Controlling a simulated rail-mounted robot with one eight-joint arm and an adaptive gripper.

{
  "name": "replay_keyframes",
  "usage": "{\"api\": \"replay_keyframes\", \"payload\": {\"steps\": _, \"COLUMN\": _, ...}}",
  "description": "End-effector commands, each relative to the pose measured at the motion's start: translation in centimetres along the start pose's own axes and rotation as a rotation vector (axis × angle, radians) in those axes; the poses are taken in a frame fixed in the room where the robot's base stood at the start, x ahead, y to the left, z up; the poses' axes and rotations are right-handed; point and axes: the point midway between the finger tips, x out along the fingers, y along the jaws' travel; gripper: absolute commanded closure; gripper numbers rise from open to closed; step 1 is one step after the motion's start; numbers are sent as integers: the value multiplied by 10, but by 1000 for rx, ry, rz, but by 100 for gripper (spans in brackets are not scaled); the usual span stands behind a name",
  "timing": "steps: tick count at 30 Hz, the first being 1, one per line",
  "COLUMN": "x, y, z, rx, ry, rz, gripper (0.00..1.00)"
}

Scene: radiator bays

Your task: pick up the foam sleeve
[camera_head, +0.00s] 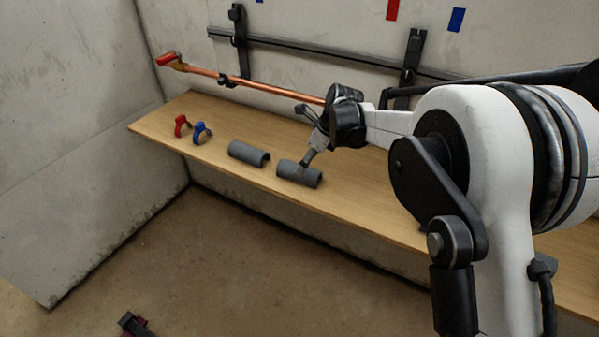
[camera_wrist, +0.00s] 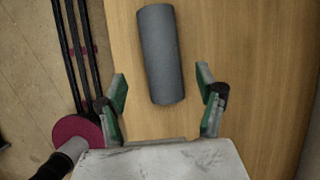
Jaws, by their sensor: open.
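Two grey half-round foam sleeves lie on the wooden shelf (camera_head: 215,148) in the head view. One is the left sleeve (camera_head: 248,153), the other the right sleeve (camera_head: 287,169). My gripper (camera_head: 303,169) is at the right sleeve and covers part of it. In the wrist view a single grey sleeve (camera_wrist: 160,45) lies lengthwise on the shelf, ahead of the palm. My gripper (camera_wrist: 162,77) is open there, with one green-padded finger on each side of the sleeve's near end. Gaps show between the fingers and the sleeve. The height above the shelf is hard to tell.
A red clip (camera_head: 181,125) and a blue clip (camera_head: 201,132) stand at the shelf's left end. A copper pipe (camera_head: 270,88) with a red-handled valve (camera_head: 168,59) runs along the wall above. Bare shelf lies between the clips and the left sleeve.

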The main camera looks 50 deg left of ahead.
Motion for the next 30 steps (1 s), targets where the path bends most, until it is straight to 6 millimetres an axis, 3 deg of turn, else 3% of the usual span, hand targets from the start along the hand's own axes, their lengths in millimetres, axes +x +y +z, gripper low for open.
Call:
{"api": "replay_keyframes", "payload": {"steps": 8, "x": 15, "y": -1, "z": 0, "rx": 0, "ry": 0, "rz": 0, "gripper": 32}}
{"api": "replay_keyframes", "payload": {"steps": 19, "x": 60, "y": -4, "z": 0, "rx": -1, "ry": 0, "rz": 0, "gripper": 32}}
{"api": "replay_keyframes", "payload": {"steps": 26, "x": 62, "y": -4, "z": 0, "rx": 0, "ry": 0, "rz": 0, "gripper": 32}}
{"api": "replay_keyframes", "payload": {"steps": 30, "x": 62, "y": -4, "z": 0, "rx": 0, "ry": 0, "rz": 0, "gripper": 48}}
